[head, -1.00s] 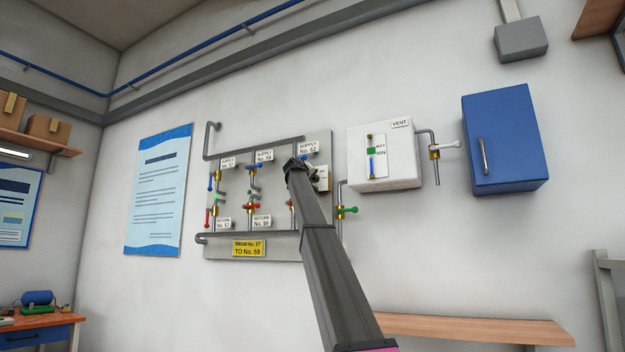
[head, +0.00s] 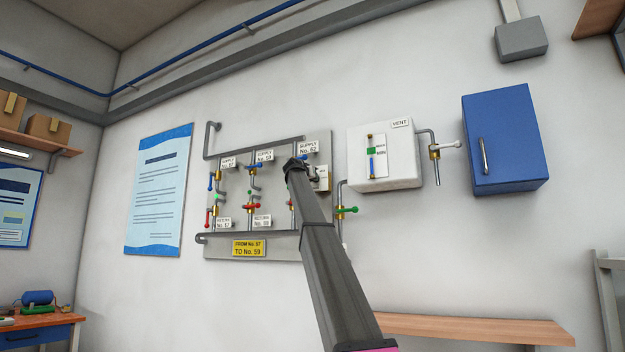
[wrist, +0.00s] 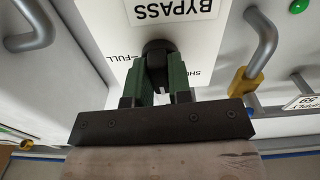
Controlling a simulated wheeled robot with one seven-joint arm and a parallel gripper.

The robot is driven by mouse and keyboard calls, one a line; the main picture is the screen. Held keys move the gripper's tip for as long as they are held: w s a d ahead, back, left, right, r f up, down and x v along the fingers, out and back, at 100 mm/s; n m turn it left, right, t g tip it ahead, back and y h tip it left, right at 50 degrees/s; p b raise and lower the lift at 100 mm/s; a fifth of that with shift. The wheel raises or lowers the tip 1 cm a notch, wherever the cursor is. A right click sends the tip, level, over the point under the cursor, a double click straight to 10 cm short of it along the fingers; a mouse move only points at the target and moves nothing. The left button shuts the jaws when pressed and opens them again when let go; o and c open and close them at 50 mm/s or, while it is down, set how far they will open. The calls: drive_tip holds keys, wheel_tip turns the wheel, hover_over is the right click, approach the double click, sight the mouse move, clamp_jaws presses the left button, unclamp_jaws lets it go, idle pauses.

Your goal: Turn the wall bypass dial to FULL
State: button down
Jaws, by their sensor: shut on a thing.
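In the wrist view the black bypass dial (wrist: 158,48) sits on a white plate (wrist: 112,42) marked BYPASS. FULL is printed to the left of the dial, and a partly hidden label starting with "SH" is to the right. My gripper (wrist: 159,70) has its two green-padded fingers closed on either side of the dial. The fingers cover much of the dial, so I cannot tell where it points. In the head view the plate's edge (head: 323,178) shows beside the end of my arm, which hides the dial and gripper.
Grey pipes and valves with coloured handles crowd the wall panel (head: 225,245) around the dial. A green-handled valve (head: 346,210) and the white VENT box (head: 400,165) are to the right. A wooden bench (head: 470,328) is below right.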

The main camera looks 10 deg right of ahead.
drive_tip(key=m, duration=0.4)
drive_tip(key=shift+m, duration=0.3)
drive_tip(key=m, duration=0.4)
drive_tip(key=shift+m, duration=0.3)
drive_tip(key=m, duration=0.4)
drive_tip(key=shift+a+m, duration=0.1)
drive_tip(key=shift+m, duration=0.2)
drive_tip(key=m, duration=0.4)
drive_tip(key=shift+m, duration=0.4)
drive_tip(key=c, duration=1)
unclamp_jaws()
drive_tip(key=shift+c, duration=0.2)
